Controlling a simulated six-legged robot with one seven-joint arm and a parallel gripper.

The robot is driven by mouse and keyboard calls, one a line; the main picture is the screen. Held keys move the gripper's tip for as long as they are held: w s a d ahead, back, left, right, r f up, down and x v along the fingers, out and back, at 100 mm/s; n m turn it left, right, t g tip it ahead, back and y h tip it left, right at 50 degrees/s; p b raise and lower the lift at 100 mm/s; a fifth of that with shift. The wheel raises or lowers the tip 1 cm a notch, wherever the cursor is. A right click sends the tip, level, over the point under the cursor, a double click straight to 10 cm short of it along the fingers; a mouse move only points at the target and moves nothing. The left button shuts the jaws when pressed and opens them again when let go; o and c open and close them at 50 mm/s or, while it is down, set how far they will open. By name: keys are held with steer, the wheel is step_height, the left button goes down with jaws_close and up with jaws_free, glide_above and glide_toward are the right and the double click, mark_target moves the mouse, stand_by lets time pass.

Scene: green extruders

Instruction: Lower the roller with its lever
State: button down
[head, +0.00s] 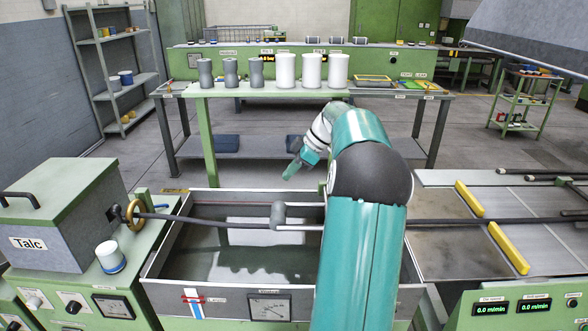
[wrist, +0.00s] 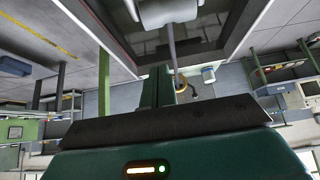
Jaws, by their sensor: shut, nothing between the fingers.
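A water bath (head: 208,265) with a metal rim stands in front of me in the head view. A grey roller-like fitting (head: 278,216) with thin rods is over its middle; a pale fitting and bar (wrist: 170,12) show at the top of the wrist view. I cannot tell for certain which part is the roller's lever. My gripper (head: 289,175) is beyond the bath's far rim, pointing down and left. Its green fingers (wrist: 158,80) are shut and empty in the wrist view. My teal arm hides the right part of the bath.
A talc box (head: 60,215) and a white cup (head: 110,257) stand at left. A brass ring (head: 133,214) surrounds the dark strand. Yellow bars (head: 508,248) lie on the right-hand table. A bench (head: 262,93) with grey and white cylinders stands behind.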

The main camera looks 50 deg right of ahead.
glide_above(276, 204)
steer(key=f, duration=0.3)
steer(key=s+f, duration=0.1)
steer(key=shift+d+f, duration=0.25)
steer(key=shift+s+d+f, duration=0.1)
steer(key=shift+f, duration=0.95)
steer(key=shift+d+f, duration=0.1)
steer(key=shift+f, duration=0.95)
steer(key=shift+w+a+f+g+h, duration=0.15)
steer(key=shift+f+g+h, duration=0.15)
steer(key=shift+f, duration=0.2)
steer(key=shift+w+a+f+g+h, duration=0.2)
steer(key=shift+f+g, duration=0.1)
steer(key=shift+f, duration=0.2)
step_height(276, 204, down, 9)
steer(key=g+h, duration=0.3)
steer(key=g, duration=0.1)
steer(key=shift+s+d+h, duration=0.3)
steer(key=shift+s+d, duration=0.05)
steer(key=shift+s, duration=0.05)
steer(key=shift+s+f, duration=0.1)
steer(key=shift+f, duration=0.1)
